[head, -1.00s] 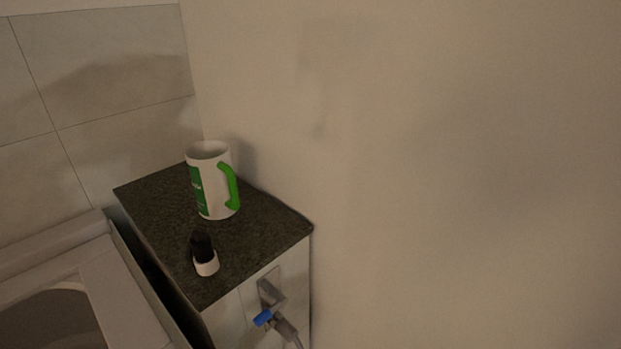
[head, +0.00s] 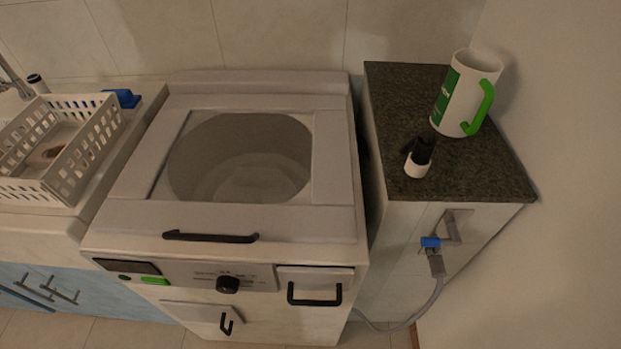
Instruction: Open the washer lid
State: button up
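The washer (head: 128,275) stands in the middle of the head view, a white top-loading machine. Its lid (head: 330,223) lies flat and shut on top, a light frame around a round see-through window (head: 240,160) that shows the drum below. A dark bar handle (head: 210,237) runs along the lid's front edge. The front panel has a display, a black knob (head: 228,284), a drawer with a dark handle (head: 314,293) and a small lower flap. My gripper is not in view.
A dark-topped cabinet (head: 400,95) on the right carries a white and green mug (head: 462,100) and a small black-and-white bottle (head: 418,160). A hose tap (head: 431,243) sticks out of its front. A white basket (head: 85,140) stands on the left counter.

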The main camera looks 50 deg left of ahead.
aim_at(330, 217)
jog(key=u, duration=1.55)
